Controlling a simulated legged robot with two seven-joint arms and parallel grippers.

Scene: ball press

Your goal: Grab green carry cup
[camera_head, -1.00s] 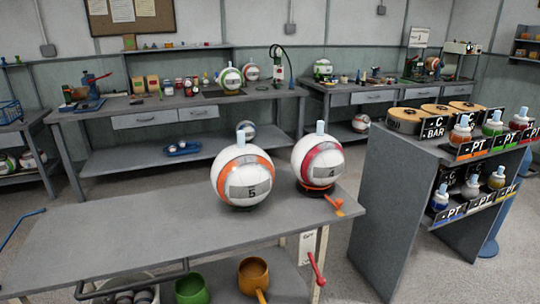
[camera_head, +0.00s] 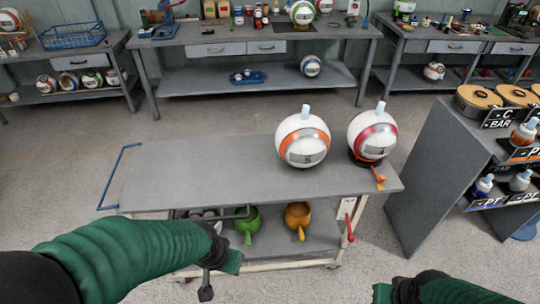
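The green carry cup (camera_head: 248,220) stands on the lower shelf of the cart, with its handle toward me. Its upper part lies partly under the cart's top. My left gripper (camera_head: 213,276) is in front of the cart, below and left of the green cup and apart from it. Its fingers are small and dark, and I cannot tell if they are open. My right gripper (camera_head: 394,291) is at the bottom edge, right of the cart, and mostly cut off.
The orange cup (camera_head: 298,216) stands right of the green one on the shelf. Two white balls, one with an orange band (camera_head: 303,140) and one with a red band (camera_head: 372,136), sit on the cart top (camera_head: 200,170). A red lever (camera_head: 350,228) is at the cart's right. A grey shelf unit (camera_head: 432,180) stands further right.

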